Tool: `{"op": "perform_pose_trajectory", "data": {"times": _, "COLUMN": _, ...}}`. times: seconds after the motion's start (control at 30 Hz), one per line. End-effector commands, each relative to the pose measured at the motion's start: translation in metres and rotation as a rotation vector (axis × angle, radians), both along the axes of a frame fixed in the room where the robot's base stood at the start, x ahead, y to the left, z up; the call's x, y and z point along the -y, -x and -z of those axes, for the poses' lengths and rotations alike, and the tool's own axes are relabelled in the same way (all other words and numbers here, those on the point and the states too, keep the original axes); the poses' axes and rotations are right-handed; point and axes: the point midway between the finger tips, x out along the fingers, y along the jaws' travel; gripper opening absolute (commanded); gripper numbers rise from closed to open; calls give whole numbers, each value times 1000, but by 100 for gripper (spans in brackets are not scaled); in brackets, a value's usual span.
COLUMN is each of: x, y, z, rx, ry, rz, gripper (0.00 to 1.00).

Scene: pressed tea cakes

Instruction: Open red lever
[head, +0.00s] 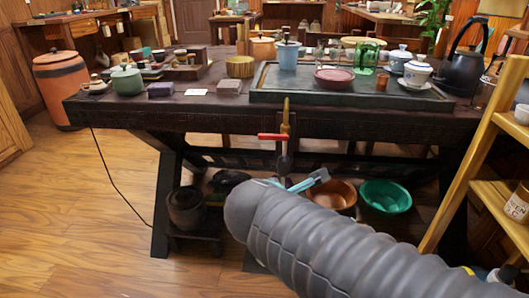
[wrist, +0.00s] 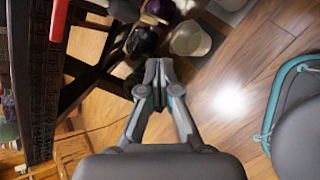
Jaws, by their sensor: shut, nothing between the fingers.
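The red lever (head: 272,136) sticks out to the left from a brass-coloured valve pipe (head: 286,120) at the front edge of the dark tea table (head: 140,115). It lies about level. In the wrist view a red piece (wrist: 59,20) at the upper left looks like the same lever. My gripper (head: 297,183) is below the lever and in front of the table, apart from it. In the wrist view my gripper (wrist: 158,80) has its fingertips together with nothing between them. My arm hides part of the space under the table.
Under the table are a brown bowl (head: 336,194), a green basin (head: 385,196) and a dark pot (head: 186,207). A wooden shelf (head: 478,150) stands close on the right. Tea ware covers the tabletop. The wooden floor (head: 80,205) at the left is clear.

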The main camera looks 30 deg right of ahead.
Motion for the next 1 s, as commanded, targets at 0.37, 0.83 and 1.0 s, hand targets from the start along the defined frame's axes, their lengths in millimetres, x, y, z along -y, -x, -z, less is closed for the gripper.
{"op": "perform_pose_trajectory", "data": {"times": 0.37, "x": -10, "y": -51, "z": -23, "rx": -243, "ry": 757, "rz": -516, "gripper": 0}}
{"op": "perform_pose_trajectory", "data": {"times": 0.83, "x": -12, "y": -56, "z": -27, "rx": -268, "ry": 833, "rz": -560, "gripper": 0}}
{"op": "perform_pose_trajectory", "data": {"times": 1.0, "x": -7, "y": -63, "z": -25, "rx": -270, "ry": 833, "rz": -556, "gripper": 0}}
